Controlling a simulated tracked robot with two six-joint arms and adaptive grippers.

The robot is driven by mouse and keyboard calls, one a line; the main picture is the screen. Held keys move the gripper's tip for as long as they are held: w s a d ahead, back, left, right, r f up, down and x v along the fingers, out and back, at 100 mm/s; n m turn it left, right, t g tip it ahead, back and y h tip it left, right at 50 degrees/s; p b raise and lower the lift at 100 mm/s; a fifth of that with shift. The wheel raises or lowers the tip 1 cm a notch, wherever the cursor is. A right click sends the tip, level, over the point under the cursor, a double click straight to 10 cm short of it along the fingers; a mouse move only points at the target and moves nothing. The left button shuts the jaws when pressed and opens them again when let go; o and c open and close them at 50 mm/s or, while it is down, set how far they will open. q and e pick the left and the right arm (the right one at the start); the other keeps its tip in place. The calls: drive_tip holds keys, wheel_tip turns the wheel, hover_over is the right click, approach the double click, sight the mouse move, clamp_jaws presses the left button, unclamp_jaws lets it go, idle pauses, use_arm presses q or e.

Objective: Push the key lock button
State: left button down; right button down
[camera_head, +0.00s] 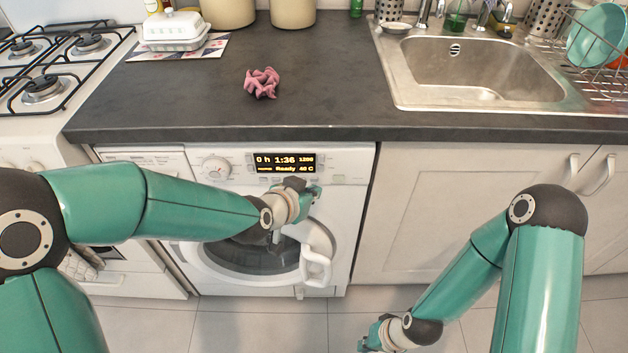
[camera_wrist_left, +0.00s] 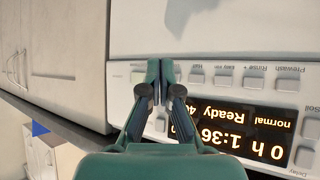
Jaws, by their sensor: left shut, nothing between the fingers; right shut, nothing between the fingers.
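The washing machine (camera_head: 350,165) stands under the counter, and its lit display (camera_head: 285,163) reads 1:36 and Ready. In the left wrist view, a row of small buttons (camera_wrist_left: 225,77) runs beside the display (camera_wrist_left: 240,130), upside down. I cannot tell which one is the key lock; some labels are too small and my fingers hide part of the row. My left gripper (camera_wrist_left: 155,66) is shut and empty, its tips at the panel by the row's end; contact cannot be told. It shows in the head view (camera_head: 312,192) below the display's right end. My right gripper (camera_head: 368,342) is shut and empty, low over the floor.
The washer's round door (camera_head: 240,262) with its white handle (camera_head: 317,268) is below my left gripper. The dark counter (camera_head: 330,90) overhangs the panel and carries a pink crumpled item (camera_head: 262,82). White cupboard doors (camera_head: 450,210) are on the right.

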use_arm(q)
drive_tip(key=shift+s, duration=0.1)
drive_tip(key=s, duration=0.5)
drive_tip(key=shift+s, duration=0.4)
idle(0.5)
